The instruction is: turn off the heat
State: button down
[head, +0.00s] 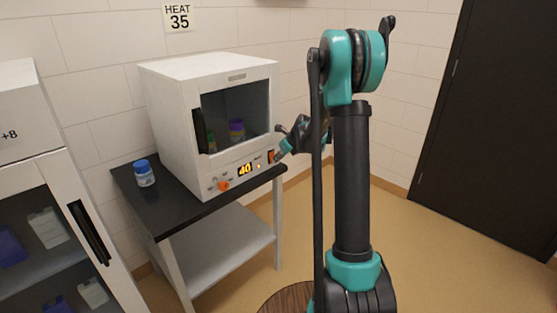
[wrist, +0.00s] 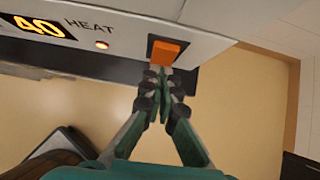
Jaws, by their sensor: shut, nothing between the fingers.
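The white incubator (head: 165,110) stands on a black-topped table. Its display (head: 245,170) reads 40; in the wrist view the display (wrist: 40,26) also reads 40, beside the word HEAT. A small indicator lamp (wrist: 102,45) glows orange next to that word. An orange rocker switch (wrist: 165,52) in a dark frame sits at the panel's end; its small orange patch shows in the head view (head: 271,156). My gripper (wrist: 165,78) is shut and empty, its fingertips right at the switch's lower edge. I cannot tell whether they touch it. It also shows in the head view (head: 280,154).
An orange knob (head: 223,185) is on the panel's left. A blue-capped jar (head: 144,173) stands on the black tabletop (head: 180,205). A wall sign (head: 179,17) reads HEAT 35. A glass-fronted cabinet (head: 40,185) is at left. The floor at right is clear.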

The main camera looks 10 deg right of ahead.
jog(key=shift+w+a+f+t, duration=0.15)
jog(key=shift+w+t, duration=0.05)
jog(key=shift+t, duration=0.1)
jog(key=shift+r, duration=0.85)
